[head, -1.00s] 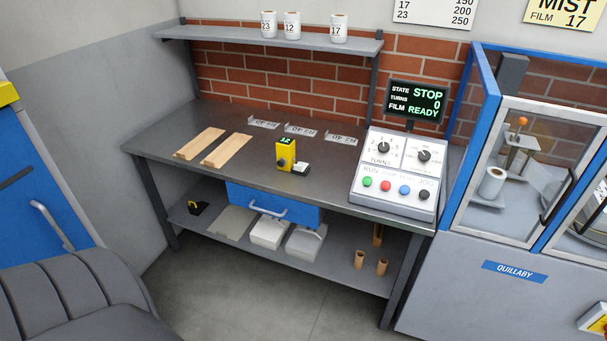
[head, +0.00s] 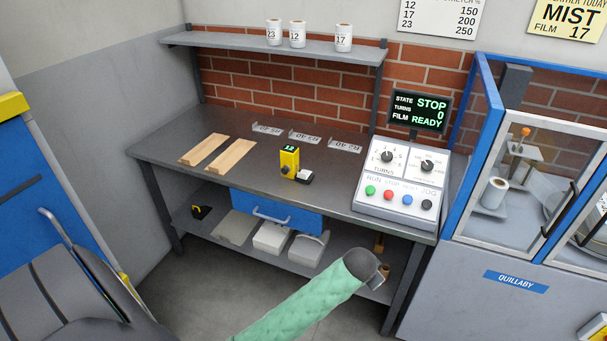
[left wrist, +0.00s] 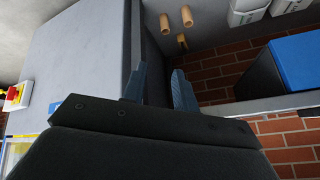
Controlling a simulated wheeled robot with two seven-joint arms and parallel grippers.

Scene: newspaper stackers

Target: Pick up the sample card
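I cannot tell for sure which thing is the sample card. In the head view, several small clear labelled pieces (head: 305,136) lie toward the back of the dark bench (head: 345,190), and a flat beige sheet (head: 236,227) lies on its lower shelf. My left gripper (left wrist: 160,88) shows in the left wrist view with two blue-grey fingers apart and nothing between them. A green-sleeved arm (head: 305,302) of mine comes in from the bottom of the head view, its end in front of the lower shelf. My right gripper is not in view.
On the bench are two wooden strips (head: 231,155), a yellow device (head: 289,162) and a control panel (head: 402,180). White bins (head: 271,238) are on the lower shelf. Wooden tubes (left wrist: 165,23) show in the left wrist view. A glazed machine (head: 525,215) stands right, a dark chair (head: 65,295) left.

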